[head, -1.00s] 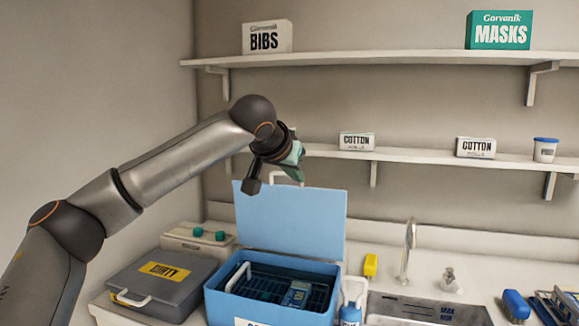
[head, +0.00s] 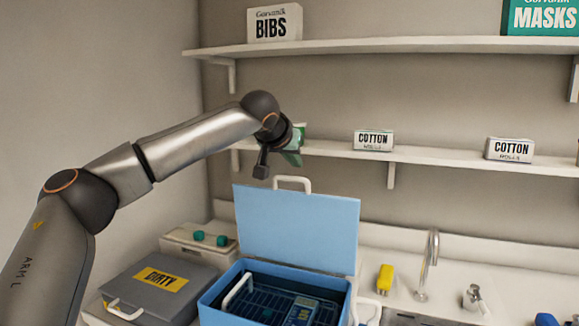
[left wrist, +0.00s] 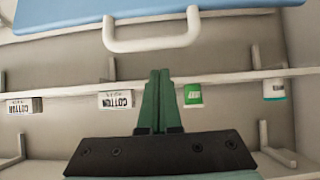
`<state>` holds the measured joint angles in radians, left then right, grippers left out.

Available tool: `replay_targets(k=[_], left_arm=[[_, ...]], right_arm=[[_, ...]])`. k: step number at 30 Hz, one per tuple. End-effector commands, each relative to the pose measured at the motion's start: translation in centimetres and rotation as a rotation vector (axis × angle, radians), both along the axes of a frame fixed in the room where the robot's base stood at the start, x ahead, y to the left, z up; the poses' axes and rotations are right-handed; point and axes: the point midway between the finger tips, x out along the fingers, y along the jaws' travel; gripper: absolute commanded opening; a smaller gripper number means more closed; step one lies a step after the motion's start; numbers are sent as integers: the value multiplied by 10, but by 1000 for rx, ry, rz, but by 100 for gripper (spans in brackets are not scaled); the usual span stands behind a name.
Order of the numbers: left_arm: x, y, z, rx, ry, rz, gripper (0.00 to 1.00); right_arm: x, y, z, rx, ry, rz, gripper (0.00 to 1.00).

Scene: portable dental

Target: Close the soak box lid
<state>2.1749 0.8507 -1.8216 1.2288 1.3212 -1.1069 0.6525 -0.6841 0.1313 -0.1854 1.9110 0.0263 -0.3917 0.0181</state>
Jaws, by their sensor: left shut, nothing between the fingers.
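The soak box (head: 222,292) is a blue box on the counter, with a dark rack and a blue-grey item inside. Its blue lid (head: 297,225) stands open and upright at the back, with a white handle (head: 293,183) on its top edge. My left gripper (head: 291,158) is above and a little behind the lid's upper left, apart from it. In the left wrist view, its green fingers (left wrist: 156,100) are shut together and empty, and the lid handle (left wrist: 151,40) shows beyond them. The right gripper is not in view.
A grey box marked DIRTY (head: 152,286) stands left of the soak box. A shelf (head: 340,150) with cotton boxes runs behind my left gripper. A faucet (head: 430,262) and a yellow bottle (head: 385,279) are to the right.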

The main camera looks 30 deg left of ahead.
Motion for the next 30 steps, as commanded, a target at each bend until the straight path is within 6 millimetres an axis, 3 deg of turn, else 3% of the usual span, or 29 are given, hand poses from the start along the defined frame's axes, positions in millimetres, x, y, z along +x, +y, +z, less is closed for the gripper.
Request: replay_targets(k=[1,6,15,30], left_arm=[[8,2,-5,3,2,3,0],[-13,-2,-10,1,-2,-1,0],[-31,-7,-14,0,-1,0,0],[-34,-8,-17,1,-4,0,0]], right_arm=[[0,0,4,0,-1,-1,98],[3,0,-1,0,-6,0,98],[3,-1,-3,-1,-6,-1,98],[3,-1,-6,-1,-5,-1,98]])
